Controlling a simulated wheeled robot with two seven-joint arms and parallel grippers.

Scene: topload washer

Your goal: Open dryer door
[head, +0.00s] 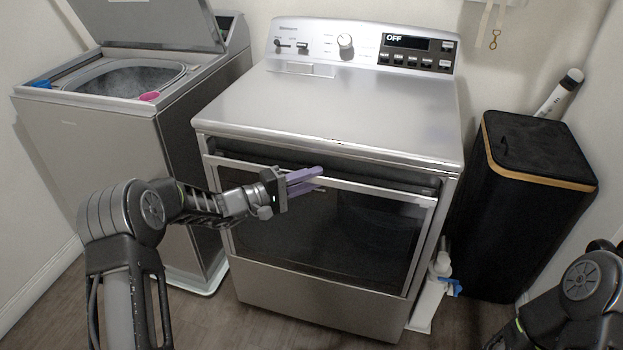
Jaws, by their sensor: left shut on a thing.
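The dryer (330,120) is a silver front-loading machine in the middle of the head view, its panel reading OFF. Its door (310,245) has a dark window and a silver frame. The door's top edge tilts out from the body, with a dark gap (240,152) above it, so it stands slightly open. My left gripper (307,180) has purple fingers and is shut on the door's top edge, near the middle. The fingers hide the part of the edge they hold. My right arm (580,290) shows at the lower right; its gripper is out of view.
A top-load washer (90,130) with its lid up stands at the left. A tall black hamper (530,200) with a wooden band stands close at the right. A white bottle (430,295) stands on the floor between dryer and hamper. Bare floor shows in front.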

